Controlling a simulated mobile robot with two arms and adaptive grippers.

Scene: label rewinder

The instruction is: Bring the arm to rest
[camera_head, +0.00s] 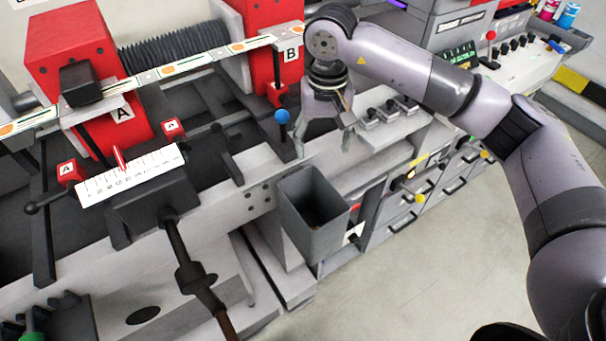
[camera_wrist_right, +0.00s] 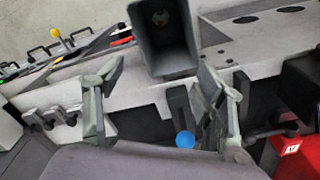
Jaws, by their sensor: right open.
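My right arm (camera_head: 400,68) comes in from the right in the head view and bends down at the wrist. My right gripper (camera_head: 325,148) points down above the grey machine ledge, its fingers spread and empty. In the right wrist view the gripper (camera_wrist_right: 150,110) shows its two fingers wide apart with nothing between them. A blue ball knob (camera_head: 282,117) is just left of the gripper; it also shows in the right wrist view (camera_wrist_right: 185,140) near one finger. I cannot tell whether they touch. My left gripper does not show.
A grey open bin (camera_head: 313,215) hangs on the machine's front, below the gripper. Red blocks marked A (camera_head: 85,75) and B (camera_head: 262,50) carry a label strip (camera_head: 190,62). Grey clamps (camera_head: 390,110) sit right of the gripper. Open floor (camera_head: 430,270) lies in front.

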